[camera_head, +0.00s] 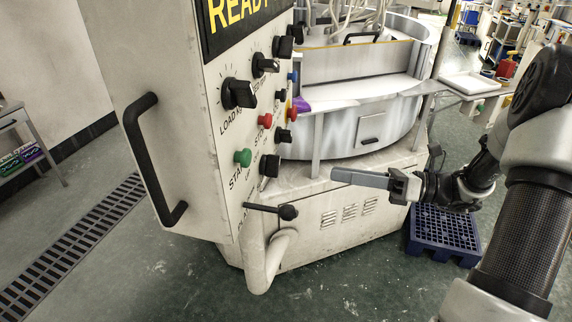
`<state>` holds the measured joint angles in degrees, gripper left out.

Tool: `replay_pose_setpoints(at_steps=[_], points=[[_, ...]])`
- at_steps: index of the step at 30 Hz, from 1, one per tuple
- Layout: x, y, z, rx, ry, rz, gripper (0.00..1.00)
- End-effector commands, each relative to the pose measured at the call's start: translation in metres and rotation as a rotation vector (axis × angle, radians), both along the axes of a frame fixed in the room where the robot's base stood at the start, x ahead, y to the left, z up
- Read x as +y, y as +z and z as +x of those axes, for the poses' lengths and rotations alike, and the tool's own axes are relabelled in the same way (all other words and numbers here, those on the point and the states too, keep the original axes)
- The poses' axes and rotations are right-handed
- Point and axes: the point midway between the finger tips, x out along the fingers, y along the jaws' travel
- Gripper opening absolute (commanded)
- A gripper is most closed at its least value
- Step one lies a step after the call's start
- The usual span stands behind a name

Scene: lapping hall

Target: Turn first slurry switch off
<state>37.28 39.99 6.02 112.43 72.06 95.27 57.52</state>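The control panel (222,165) of a white machine faces left of centre and carries several knobs, buttons and switches. Black rotary switches sit near the right edge, one (269,166) beside the green START button (243,157) and one (283,136) higher up. A black lever with a round knob (287,212) sticks out at the panel's bottom. The labels are too slanted or cut off to tell which switch is the first slurry one. My gripper (336,176) points left, right of the panel and apart from it. Its fingers overlap edge-on, so its opening is unclear.
A black handle (150,160) sticks out on the panel's left. The red STOP button (265,121) and a large black load knob (238,94) are close to the switches. A round machine tub (365,130) stands behind my gripper. A blue pallet (444,232) lies on the floor below.

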Motion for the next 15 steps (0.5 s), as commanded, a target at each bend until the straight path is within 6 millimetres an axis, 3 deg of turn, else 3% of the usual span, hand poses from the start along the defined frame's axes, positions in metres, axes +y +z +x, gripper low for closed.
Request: replay_pose_setpoints(at_steps=[6,15], points=[[0.050,0.001,0.011,0.001,0.005,-0.001,0.31],[0.107,0.000,0.025,0.000,0.005,-0.002,0.31]])
